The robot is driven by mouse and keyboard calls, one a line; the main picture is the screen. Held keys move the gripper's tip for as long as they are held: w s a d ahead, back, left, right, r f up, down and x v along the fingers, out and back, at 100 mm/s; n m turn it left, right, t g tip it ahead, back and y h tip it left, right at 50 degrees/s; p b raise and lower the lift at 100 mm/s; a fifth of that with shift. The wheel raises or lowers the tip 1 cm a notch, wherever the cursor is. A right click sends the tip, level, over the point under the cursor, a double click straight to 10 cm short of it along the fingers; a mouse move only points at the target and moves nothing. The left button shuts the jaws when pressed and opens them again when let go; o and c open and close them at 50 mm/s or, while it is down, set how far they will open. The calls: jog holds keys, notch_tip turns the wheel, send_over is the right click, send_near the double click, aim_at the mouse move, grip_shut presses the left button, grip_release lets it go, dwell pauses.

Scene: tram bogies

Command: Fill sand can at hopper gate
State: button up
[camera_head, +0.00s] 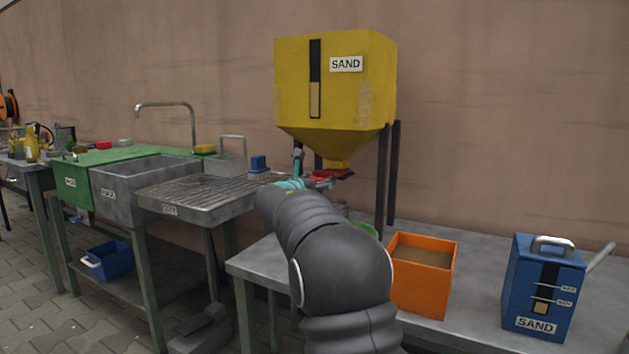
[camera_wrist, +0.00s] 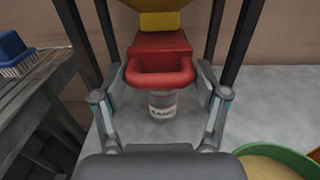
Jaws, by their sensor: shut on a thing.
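The yellow sand hopper (camera_head: 335,85) stands on dark legs, with a gauge strip on its front. Its red gate with a looped handle (camera_wrist: 160,72) is under the outlet. My gripper (camera_wrist: 160,84) is shut on this handle, one finger at each side; in the head view my arm partly hides it. A small pale can (camera_wrist: 162,104) with a label stands on the grey bench below the handle, its top hidden by the handle. A blue box marked SAND (camera_head: 543,287), with a handle, a spout and a MAX/MIN gauge, stands at the bench's right.
An orange open bin (camera_head: 422,277) of sand-coloured material and a green bowl (camera_wrist: 280,156) of similar material are on the bench right of my arm. To the left are a sink (camera_head: 140,183), a slatted drainer (camera_head: 205,195) and a blue brush (camera_wrist: 14,54). Hopper legs flank the gate.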

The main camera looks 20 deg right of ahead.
jog(key=shift+w+d+r, duration=0.1)
jog(key=shift+d, duration=0.25)
jog(key=o, duration=1.4)
jog(key=shift+c, duration=0.2)
jog(key=shift+o, duration=0.3)
jog(key=shift+d, duration=0.2)
jog(key=shift+a, duration=0.15)
jog(key=shift+a, duration=0.1)
jog(key=shift+a, duration=0.1)
jog(key=shift+a, duration=0.25)
jog(key=v, duration=1.1)
jog(key=shift+s, duration=0.3)
